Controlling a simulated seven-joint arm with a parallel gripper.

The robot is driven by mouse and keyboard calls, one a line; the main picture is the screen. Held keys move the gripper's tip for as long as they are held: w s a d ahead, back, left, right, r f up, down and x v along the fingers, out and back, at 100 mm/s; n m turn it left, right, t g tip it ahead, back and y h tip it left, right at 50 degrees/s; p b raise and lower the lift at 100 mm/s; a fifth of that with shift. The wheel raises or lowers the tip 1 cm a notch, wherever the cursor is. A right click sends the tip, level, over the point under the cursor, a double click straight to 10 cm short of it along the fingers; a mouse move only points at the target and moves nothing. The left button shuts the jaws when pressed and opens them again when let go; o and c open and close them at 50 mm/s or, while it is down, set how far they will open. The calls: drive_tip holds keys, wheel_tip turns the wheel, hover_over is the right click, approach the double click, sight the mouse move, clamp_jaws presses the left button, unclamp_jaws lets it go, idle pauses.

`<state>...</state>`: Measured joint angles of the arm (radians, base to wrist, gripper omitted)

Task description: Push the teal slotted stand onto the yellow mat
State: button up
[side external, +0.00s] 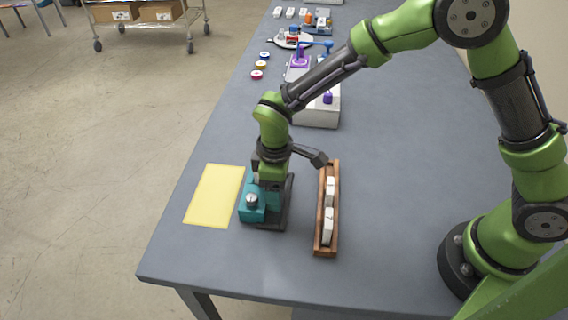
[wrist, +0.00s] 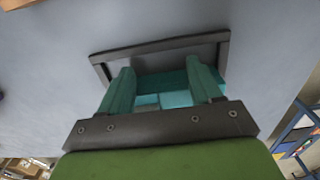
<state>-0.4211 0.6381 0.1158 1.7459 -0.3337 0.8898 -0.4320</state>
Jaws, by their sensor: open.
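The teal slotted stand (side external: 250,214) is on the table just right of the yellow mat (side external: 213,196), close to its right edge. A rounded metallic piece shows on its top. My gripper (side external: 270,195) is low over the table at the stand's right side and hides part of it. In the wrist view my gripper (wrist: 162,80) has its two teal fingers apart, with the teal stand (wrist: 165,98) showing between and beyond them. Whether the fingers touch the stand I cannot tell. The mat looks empty.
A wooden tray (side external: 320,250) with white pieces stands close to the right of my gripper. A dark frame (wrist: 160,46) shows beyond the fingers. A light box (side external: 318,113) and small coloured discs (side external: 257,75) are farther back. The table's left edge runs past the mat.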

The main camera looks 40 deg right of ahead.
sight(253, 186)
drive_tip(key=shift+w+a, duration=0.9)
idle(0.3)
drive_tip(key=shift+w+a, duration=0.85)
drive_tip(key=shift+w, duration=0.05)
drive_tip(key=shift+w+a, duration=0.85)
drive_tip(key=shift+a, duration=0.05)
drive_tip(key=shift+w+a, duration=0.75)
drive_tip(key=shift+w, duration=0.05)
